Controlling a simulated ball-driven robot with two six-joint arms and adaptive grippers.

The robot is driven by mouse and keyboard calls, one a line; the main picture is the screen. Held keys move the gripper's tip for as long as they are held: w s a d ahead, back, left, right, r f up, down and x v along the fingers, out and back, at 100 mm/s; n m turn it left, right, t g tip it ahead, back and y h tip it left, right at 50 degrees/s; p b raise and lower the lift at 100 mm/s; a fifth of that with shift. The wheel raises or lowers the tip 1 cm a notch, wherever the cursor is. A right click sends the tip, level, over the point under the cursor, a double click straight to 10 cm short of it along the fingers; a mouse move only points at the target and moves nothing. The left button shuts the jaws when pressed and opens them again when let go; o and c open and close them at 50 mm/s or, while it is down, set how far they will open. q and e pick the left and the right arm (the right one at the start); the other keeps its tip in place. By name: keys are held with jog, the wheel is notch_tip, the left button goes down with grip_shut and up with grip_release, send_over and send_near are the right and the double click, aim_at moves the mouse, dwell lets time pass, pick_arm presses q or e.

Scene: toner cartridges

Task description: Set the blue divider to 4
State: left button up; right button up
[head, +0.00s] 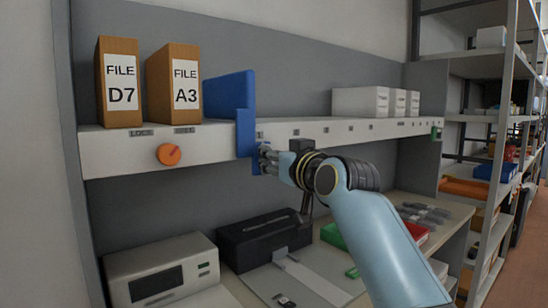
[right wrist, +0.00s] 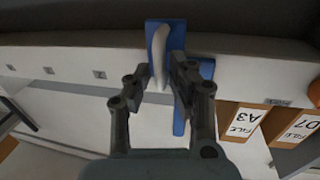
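The blue divider (head: 232,97) stands upright on the shelf, right of the two file boxes. Its front tab (head: 245,132) hangs over the shelf's front edge, at the left end of the row of small labels. My right gripper (head: 266,158) is at the lower part of that tab. In the right wrist view, which is upside down, the divider's blue plate (right wrist: 178,38) lies ahead, with a pale upright fin (right wrist: 158,52) between my open fingertips (right wrist: 160,77). Firm contact is not clear. The small label numbers are hard to read. My left gripper is not in view.
File boxes D7 (head: 120,84) and A3 (head: 174,86) stand left of the divider. An orange knob (head: 169,154) sits on the shelf front. White boxes (head: 365,102) stand further right; the shelf between them and the divider is clear. A black box (head: 262,238) is below.

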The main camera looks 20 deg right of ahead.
grip_shut()
